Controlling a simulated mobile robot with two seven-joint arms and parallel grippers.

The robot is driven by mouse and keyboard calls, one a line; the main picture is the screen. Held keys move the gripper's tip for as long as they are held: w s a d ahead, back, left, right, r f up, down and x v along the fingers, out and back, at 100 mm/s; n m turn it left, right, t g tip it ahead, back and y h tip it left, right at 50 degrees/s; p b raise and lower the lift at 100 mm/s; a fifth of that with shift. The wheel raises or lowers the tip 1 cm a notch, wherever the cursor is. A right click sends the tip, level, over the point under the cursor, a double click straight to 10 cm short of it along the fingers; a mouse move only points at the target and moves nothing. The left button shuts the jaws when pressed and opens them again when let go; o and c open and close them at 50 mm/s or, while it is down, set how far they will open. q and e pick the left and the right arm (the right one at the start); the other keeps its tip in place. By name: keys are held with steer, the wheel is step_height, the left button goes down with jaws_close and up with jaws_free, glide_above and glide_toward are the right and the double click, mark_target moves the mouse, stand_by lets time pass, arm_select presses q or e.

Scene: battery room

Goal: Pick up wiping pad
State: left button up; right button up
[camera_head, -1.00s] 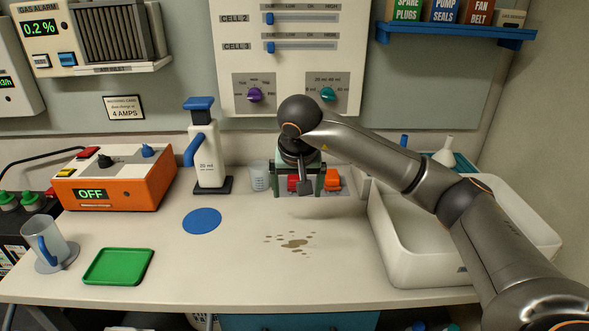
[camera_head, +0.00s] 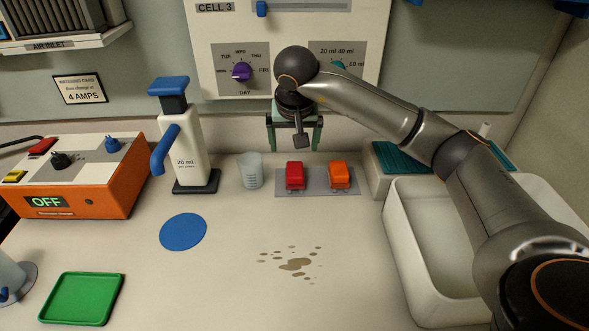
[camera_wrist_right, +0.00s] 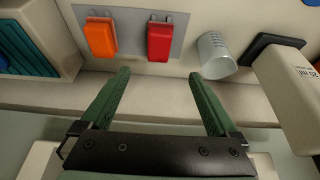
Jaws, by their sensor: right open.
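No item is plainly marked as a wiping pad. A red block (camera_head: 295,175) and an orange block (camera_head: 338,175) sit side by side on a grey plate (camera_head: 317,190) at the back of the counter. They also show in the right wrist view, red (camera_wrist_right: 159,40) and orange (camera_wrist_right: 100,38). My right gripper (camera_head: 293,137) is open and empty, with its green fingers (camera_wrist_right: 158,76) spread apart. In the head view it hangs above and behind the blocks, touching neither. Brown spots (camera_head: 294,264) stain the counter in front of them. My left gripper is out of view.
A clear cup (camera_head: 250,172) and a white pump bottle (camera_head: 188,150) stand left of the blocks. A blue disc (camera_head: 183,232) and green tray (camera_head: 82,298) lie at left. A white basin (camera_head: 430,235) and teal ribbed piece (camera_head: 402,157) are at right. The middle counter is mostly clear.

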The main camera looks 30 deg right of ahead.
mark_target(295, 169)
steer(key=x, duration=0.6)
steer(key=shift+s+f, duration=0.1)
steer(key=x, duration=0.4)
steer(key=shift+s+f, duration=0.3)
steer(key=shift+w+f, duration=0.15)
steer(key=shift+f, duration=0.25)
steer(key=c, duration=1.5)
